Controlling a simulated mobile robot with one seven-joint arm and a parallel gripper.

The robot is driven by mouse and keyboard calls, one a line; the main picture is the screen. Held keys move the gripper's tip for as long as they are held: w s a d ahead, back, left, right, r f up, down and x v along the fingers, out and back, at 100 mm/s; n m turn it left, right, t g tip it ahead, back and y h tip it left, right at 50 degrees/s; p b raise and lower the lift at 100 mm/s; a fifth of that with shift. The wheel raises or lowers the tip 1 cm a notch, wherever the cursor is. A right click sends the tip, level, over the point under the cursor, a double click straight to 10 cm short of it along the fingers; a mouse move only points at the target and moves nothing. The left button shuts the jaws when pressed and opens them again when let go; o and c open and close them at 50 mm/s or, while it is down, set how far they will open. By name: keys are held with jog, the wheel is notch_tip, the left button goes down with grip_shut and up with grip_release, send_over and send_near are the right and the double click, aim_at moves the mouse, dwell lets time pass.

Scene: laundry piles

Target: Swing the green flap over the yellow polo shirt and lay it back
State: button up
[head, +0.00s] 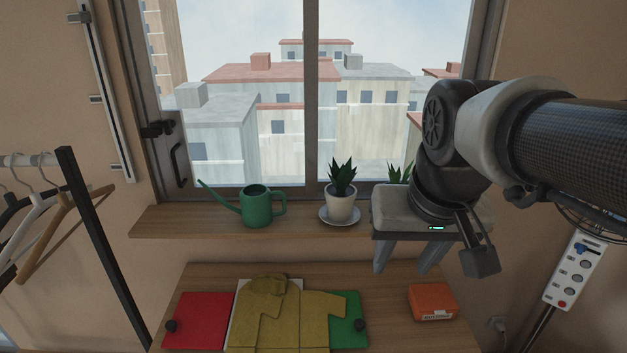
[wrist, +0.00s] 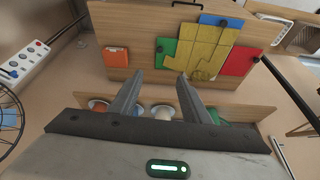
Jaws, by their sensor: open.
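The yellow polo shirt (head: 290,315) lies spread over the folding board on the table, and it also shows in the wrist view (wrist: 207,48). One sleeve lies over the green flap (head: 347,334), which is at the right of the board, flat and open, with a black knob (head: 361,326) at its outer edge. The green flap is at the left of the board in the wrist view (wrist: 168,62). My gripper (head: 407,260) is open and empty, above the table's back edge, up and to the right of the green flap, not touching it.
A red flap (head: 200,318) lies flat at left; a blue flap (wrist: 213,20) shows in the wrist view. An orange box (head: 433,301) sits right of the green flap. A watering can (head: 258,206) and potted plant (head: 341,205) stand on the window shelf (head: 170,221).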

jog(key=w+f+m+g+b, duration=0.1)
jog(key=w+f+g+b, duration=0.1)
jog(key=w+f+b, duration=0.7)
jog(key=m+g+b, duration=0.1)
jog(key=g+b, duration=0.1)
jog(key=b, duration=0.2)
send_over(360, 323)
notch_tip(360, 323, down, 14)
notch_tip(360, 323, down, 17)
jog(key=b, duration=0.4)
jog(key=shift+r, duration=0.1)
grip_shut()
